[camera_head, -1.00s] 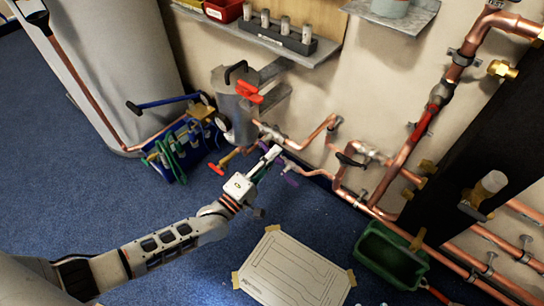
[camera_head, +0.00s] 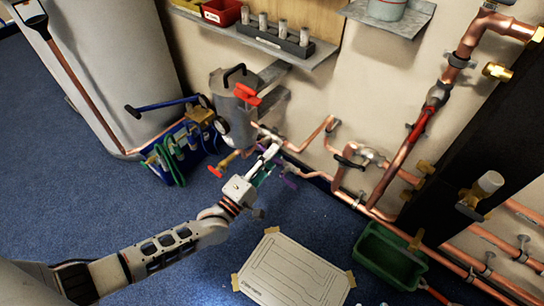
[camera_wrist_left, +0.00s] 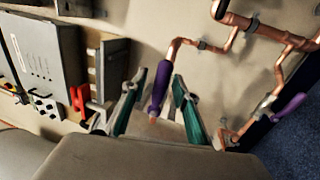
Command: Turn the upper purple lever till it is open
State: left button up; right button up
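The upper purple lever (camera_wrist_left: 160,85) shows in the left wrist view, pointing toward me between my left gripper's two fingers. My left gripper (camera_wrist_left: 155,108) is open, with a green-padded finger on each side of the lever and gaps visible beside it. In the head view the left gripper (camera_head: 268,163) reaches in to the copper pipes low on the wall and hides most of that lever. A second purple lever (camera_wrist_left: 288,107) lies to the right in the wrist view, clear of the fingers. It shows just right of the gripper in the head view (camera_head: 290,182). My right gripper is out of view.
A grey canister (camera_head: 235,105) with a red lever (camera_head: 247,94) stands just behind the gripper. Copper pipes (camera_head: 318,138) run along the wall. A green bin (camera_head: 390,256) and a white panel (camera_head: 292,270) lie on the blue floor to the right.

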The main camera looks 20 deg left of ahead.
pick_arm(q)
jog(key=v, duration=1.2)
dwell(0.4)
